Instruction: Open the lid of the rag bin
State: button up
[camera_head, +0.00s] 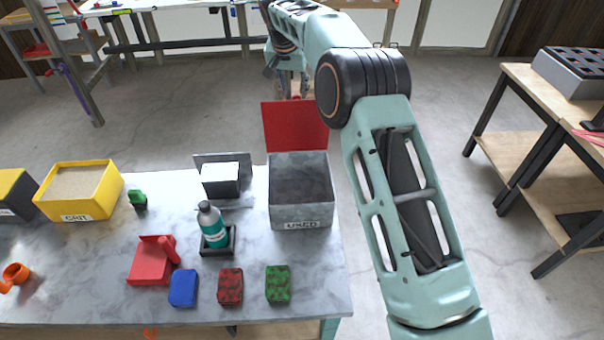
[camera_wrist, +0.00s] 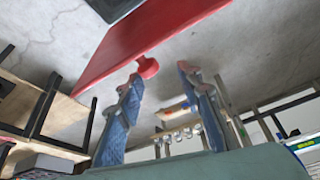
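The rag bin (camera_head: 302,214) is a grey open-topped box labelled "USED" at the right end of the marble-topped table. Its red lid (camera_head: 294,126) stands upright at the bin's back edge, so the bin is open and its inside shows. In the wrist view the lid (camera_wrist: 150,40) crosses the top, with a round red knob (camera_wrist: 147,68) on it. My gripper (camera_wrist: 163,76) is open, its two fingers well apart. The knob is close to the left fingertip; I cannot tell whether they touch. In the head view my gripper (camera_head: 290,84) is just behind the lid and partly hidden.
A teal bottle (camera_head: 213,227) stands in a dark holder left of the bin. Blue, red and green blocks (camera_head: 278,284) line the front.

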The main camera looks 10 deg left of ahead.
notch_tip(320, 180, up, 7)
jog(key=shift+r, duration=0.15)
dwell(0.4)
dwell(0.4)
